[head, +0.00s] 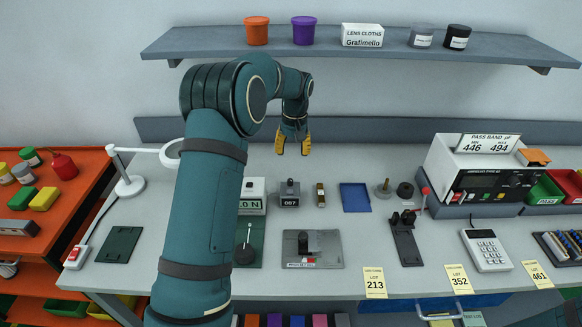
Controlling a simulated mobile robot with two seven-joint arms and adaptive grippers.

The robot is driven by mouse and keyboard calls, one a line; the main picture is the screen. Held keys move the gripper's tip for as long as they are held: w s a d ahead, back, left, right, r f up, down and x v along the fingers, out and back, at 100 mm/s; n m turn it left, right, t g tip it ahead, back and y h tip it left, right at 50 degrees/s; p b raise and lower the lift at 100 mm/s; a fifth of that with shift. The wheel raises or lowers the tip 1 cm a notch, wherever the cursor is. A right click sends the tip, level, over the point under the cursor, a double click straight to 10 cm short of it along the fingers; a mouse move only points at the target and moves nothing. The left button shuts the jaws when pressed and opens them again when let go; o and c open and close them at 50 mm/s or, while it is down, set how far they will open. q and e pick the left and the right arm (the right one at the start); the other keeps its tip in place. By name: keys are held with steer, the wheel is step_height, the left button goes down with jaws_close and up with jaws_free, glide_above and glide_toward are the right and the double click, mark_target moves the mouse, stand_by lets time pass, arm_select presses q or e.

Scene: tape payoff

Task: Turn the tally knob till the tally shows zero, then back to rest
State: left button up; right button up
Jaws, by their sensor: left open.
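The tally (289,201) is a small dark grey block on the bench's middle, with a white number strip that seems to read 057. A small dark knob shows at its top. My left arm reaches in from the bottom, and my left gripper (293,142), with yellow fingertips, hangs behind and above the tally, close to the bench's back edge. Its fingers are apart with nothing between them. It is clear of the tally. My right gripper is out of view.
A white box (252,188) stands left of the tally, partly behind my arm. A small brass piece (320,195) and a blue tray (355,198) lie to its right. A black-handled fixture (312,248) is in front. A shelf (370,42) with tubs spans above.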

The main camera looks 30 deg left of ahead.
mark_target(290, 180)
arm_select(q)
steer(key=f+n, duration=0.1)
steer(key=f, duration=0.7)
steer(key=f+n, duration=0.1)
steer(key=f, duration=0.3)
steer(key=shift+s+a+f+n, duration=0.15)
steer(key=shift+a+f+n, duration=0.15)
steer(key=shift+f, duration=0.1)
jaws_close()
